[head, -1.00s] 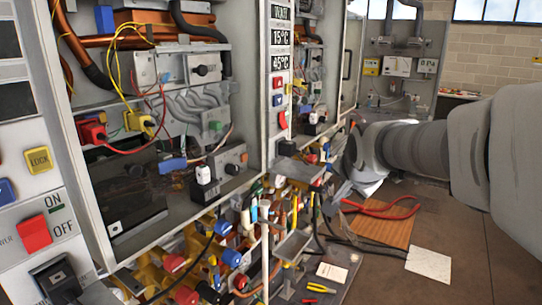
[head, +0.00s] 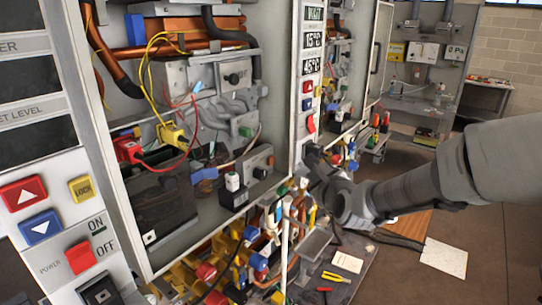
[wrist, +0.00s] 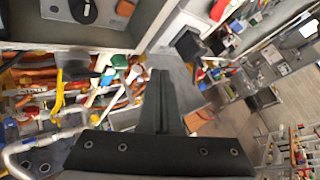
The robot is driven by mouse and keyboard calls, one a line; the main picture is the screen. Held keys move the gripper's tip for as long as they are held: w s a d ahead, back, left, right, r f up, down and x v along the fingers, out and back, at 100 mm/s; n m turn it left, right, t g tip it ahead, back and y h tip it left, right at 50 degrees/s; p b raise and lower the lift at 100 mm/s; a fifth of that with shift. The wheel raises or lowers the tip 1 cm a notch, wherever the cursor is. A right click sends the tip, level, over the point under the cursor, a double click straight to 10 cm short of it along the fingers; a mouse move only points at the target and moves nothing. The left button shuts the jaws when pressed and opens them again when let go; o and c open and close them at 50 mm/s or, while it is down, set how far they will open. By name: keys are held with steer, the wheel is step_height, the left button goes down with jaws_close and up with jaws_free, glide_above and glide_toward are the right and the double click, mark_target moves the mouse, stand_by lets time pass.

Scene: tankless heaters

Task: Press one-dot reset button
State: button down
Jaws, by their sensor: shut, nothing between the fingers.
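No button with a single dot is readable at this size. A small white square with a dark mark (head: 150,237) sits low on the open heater's frame in the head view; I cannot tell whether it is the reset button. My gripper (head: 314,158) is in front of the narrow control column between the two heaters, its tips small and dark there. In the wrist view my gripper (wrist: 158,75) shows its fingers together, with nothing between them. A grey panel with a black knob (wrist: 83,10) is at the upper left of that view.
The left control panel has a red up button (head: 23,192), a blue down button (head: 40,227), a yellow LOCK button (head: 81,188) and a red power switch (head: 80,257). Valves and pipes (head: 240,250) crowd below the heater. Open floor (head: 490,235) lies at right.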

mark_target(271, 160)
steer(key=shift+a+r+m, duration=0.1)
steer(key=shift+r+m, duration=0.1)
steer(key=shift+m, duration=0.1)
steer(key=shift+w+a+b, duration=0.8)
steer(key=shift+a+b, duration=0.2)
steer(key=shift+a, duration=0.25)
steer(key=shift+w+a+b, duration=0.85)
steer(key=shift+a+b, duration=0.1)
steer(key=shift+a, duration=0.25)
steer(key=shift+w+a+b, duration=0.8)
steer(key=shift+a+b, duration=0.2)
steer(key=shift+a, duration=0.25)
steer(key=shift+a, duration=0.1)
steer(key=shift+w+a, duration=0.25)
